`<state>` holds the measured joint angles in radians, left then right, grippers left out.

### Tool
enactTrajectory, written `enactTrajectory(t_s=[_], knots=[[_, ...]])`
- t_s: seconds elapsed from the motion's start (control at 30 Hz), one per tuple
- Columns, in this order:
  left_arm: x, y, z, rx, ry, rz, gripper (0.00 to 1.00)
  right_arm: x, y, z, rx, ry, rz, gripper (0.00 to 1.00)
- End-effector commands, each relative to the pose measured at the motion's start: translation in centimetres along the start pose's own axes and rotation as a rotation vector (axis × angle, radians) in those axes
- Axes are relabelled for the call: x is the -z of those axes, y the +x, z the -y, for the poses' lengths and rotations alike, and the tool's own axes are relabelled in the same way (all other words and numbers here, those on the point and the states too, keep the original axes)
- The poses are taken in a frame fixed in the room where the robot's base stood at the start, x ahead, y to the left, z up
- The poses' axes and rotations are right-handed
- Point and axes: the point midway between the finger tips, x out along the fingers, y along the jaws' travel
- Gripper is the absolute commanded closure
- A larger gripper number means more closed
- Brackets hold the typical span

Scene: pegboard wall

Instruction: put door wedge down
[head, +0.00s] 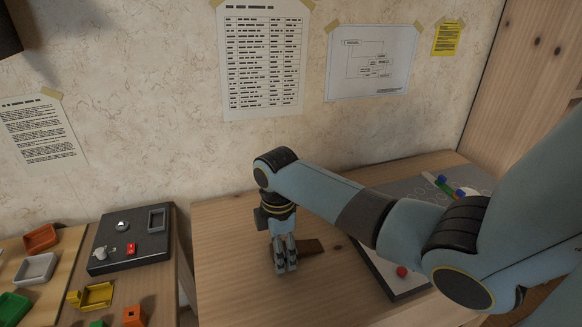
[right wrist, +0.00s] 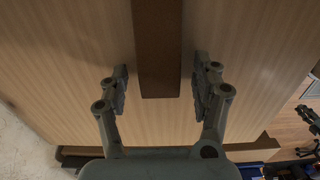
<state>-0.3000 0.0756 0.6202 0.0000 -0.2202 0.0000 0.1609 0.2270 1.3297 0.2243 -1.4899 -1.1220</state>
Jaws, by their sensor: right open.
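The door wedge (head: 312,246) is a brown block lying on the wooden table (head: 225,240), just right of my right gripper (head: 286,266). My right gripper points down at the table and is open. In the right wrist view the wedge (right wrist: 158,50) reaches in between the two spread fingers, with a gap on each side. The gripper partly hides the wedge in the head view. My left gripper is not in view.
A dark panel (head: 130,240) with a red switch stands on the left, near several coloured trays. A grey board with a red knob (head: 402,271) lies right of the wedge, partly behind my arm. The table left of my gripper is clear.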

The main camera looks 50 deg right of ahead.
Motion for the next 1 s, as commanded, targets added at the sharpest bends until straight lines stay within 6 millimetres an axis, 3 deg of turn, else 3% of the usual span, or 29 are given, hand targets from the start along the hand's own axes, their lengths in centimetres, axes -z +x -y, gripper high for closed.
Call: enactTrajectory(t_s=[0.07, 0.57, 0.83, 1.0], knots=[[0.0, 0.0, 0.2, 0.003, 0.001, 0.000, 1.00, 0.0, 0.0, 0.0, 0.000, 0.000, 0.000, 0.35], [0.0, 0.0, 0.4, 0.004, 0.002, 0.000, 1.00, 0.0, -0.1, 0.0, 0.000, 0.000, 0.000, 0.99], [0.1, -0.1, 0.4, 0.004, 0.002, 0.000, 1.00, 0.0, -0.4, 0.0, -0.001, 0.000, -0.001, 0.99], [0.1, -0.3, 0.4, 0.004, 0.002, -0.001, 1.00, 0.0, -1.9, -0.1, -0.002, -0.001, -0.002, 0.99]])
